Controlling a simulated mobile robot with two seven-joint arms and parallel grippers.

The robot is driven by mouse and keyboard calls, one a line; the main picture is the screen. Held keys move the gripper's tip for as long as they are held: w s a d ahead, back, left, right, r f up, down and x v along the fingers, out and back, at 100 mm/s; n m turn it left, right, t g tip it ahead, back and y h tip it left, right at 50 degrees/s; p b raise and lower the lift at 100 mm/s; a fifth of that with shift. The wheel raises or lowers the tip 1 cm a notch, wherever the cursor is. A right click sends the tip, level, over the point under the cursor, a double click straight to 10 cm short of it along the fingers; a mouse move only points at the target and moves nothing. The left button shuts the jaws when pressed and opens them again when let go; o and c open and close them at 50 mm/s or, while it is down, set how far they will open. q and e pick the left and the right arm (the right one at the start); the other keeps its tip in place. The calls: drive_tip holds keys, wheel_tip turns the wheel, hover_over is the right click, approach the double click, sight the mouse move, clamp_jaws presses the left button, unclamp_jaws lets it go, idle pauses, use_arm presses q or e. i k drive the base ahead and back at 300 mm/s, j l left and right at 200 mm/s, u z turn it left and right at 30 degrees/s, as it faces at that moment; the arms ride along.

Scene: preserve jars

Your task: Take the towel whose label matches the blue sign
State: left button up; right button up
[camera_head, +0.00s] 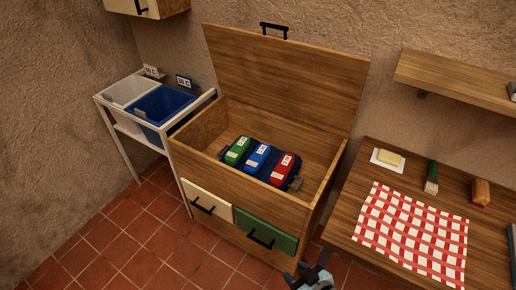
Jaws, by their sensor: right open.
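Three rolled, labelled bundles that look like towels lie side by side in the open wooden chest (319,107): a green one (237,151), a blue one (258,158) and a red one (282,170). They rest on a dark blue carrier with grey end handles. Each has a small white label, too small to read. A blue sign (184,81) with a white label stands behind the blue bin (163,104); its writing is also unreadable. My right gripper (314,273) is open and empty at the bottom edge, in front of the chest and apart from the towels. My left gripper is out of view.
The chest lid stands open; its front has a cream drawer (207,203) and a green drawer (266,232). A white bin (128,90) stands left. The right table (350,205) holds a checkered cloth (414,233), butter (389,157), a brush (432,177) and an orange-brown item (481,191).

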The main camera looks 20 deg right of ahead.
sight(256, 160)
drive_tip(key=i+j+z, duration=0.1)
drive_tip(key=i+j, duration=1.1)
drive_tip(key=j, duration=0.2)
drive_tip(key=z, duration=1.4)
